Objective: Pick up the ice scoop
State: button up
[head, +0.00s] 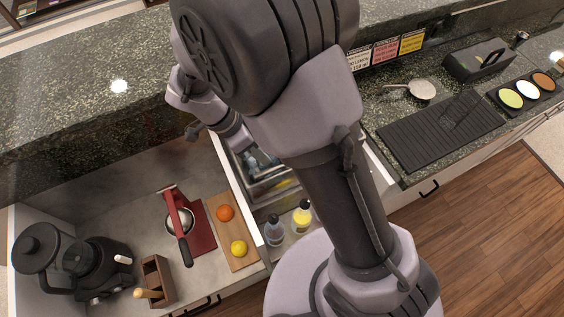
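My arm crosses the middle of the head view, and its wrist (222,122) points down and right toward a metal bin (270,190) set in the counter. My gripper is at the bin's upper left, mostly hidden, and its fingers cannot be made out. Small bluish-grey shapes show inside the bin, too small to tell apart. I cannot make out an ice scoop for certain; much of the bin is hidden behind my arm.
Left of the bin are a cutting board (239,260) with an orange and a lemon, a red citrus press (183,222), a wooden holder (157,279) and a black blender (75,262). Two bottles (301,218) stand below the bin. At right are a round strainer (422,89) and a black mat (440,130).

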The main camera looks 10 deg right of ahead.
jog(key=x, duration=0.2)
jog(key=b+x, duration=0.1)
jog(key=x, duration=0.2)
jog(key=b+x, duration=0.1)
jog(key=x, duration=0.1)
jog(key=shift+s+f, duration=0.15)
jog(key=shift+s, duration=0.1)
grip_shut()
notch_tip(320, 180, up, 10)
jog(key=p, duration=0.3)
